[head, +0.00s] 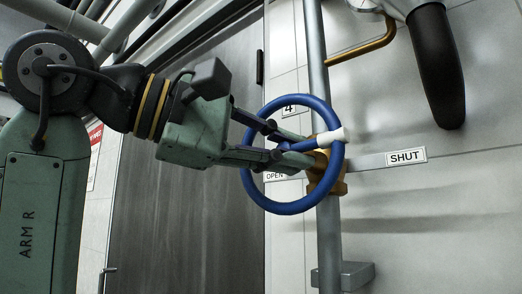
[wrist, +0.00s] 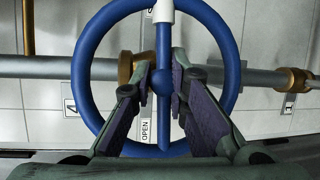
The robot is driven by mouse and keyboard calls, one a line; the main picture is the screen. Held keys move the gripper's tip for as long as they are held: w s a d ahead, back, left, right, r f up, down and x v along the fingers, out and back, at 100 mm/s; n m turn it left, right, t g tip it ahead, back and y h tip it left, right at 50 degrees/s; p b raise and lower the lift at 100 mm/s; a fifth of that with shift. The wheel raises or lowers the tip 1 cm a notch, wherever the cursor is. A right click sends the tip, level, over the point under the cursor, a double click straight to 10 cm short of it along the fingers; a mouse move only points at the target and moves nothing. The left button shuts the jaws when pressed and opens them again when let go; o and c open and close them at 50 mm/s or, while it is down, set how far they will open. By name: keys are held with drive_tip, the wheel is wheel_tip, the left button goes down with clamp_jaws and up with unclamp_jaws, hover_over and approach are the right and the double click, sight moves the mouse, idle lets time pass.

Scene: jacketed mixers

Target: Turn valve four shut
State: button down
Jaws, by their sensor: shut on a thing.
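Valve four is a blue handwheel (head: 284,208) on a vertical grey pipe, with a brass body (head: 331,186) behind it. My gripper (head: 303,147) reaches in from the left and is shut on the wheel's spoke at the hub. In the wrist view, the fingers (wrist: 163,76) stand on both sides of the blue hub and spoke. The white spoke end (head: 331,137) points right in the head view, towards the SHUT label (head: 405,157). In the wrist view, this white end (wrist: 163,11) is at the top, partly covering a label.
The OPEN label (head: 275,176) and the number 4 plate (head: 289,110) are partly hidden behind the wheel. A plate marked 1 (wrist: 288,104) shows by another brass fitting (wrist: 292,80). A dark curved part (head: 437,70) and a brass pipe (head: 362,47) hang above right.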

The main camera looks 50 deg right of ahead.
drive_tip(key=shift+s+f, duration=0.1)
drive_tip(key=shift+s, duration=0.05)
drive_tip(key=shift+f+m, duration=0.2)
drive_tip(key=shift+m, duration=0.1)
drive_tip(key=c, duration=1.6)
unclamp_jaws()
drive_tip(key=shift+r, duration=0.1)
drive_tip(key=shift+c, duration=0.2)
drive_tip(key=shift+a+r, duration=0.1)
drive_tip(key=v, duration=1.2)
drive_tip(key=shift+r, duration=0.25)
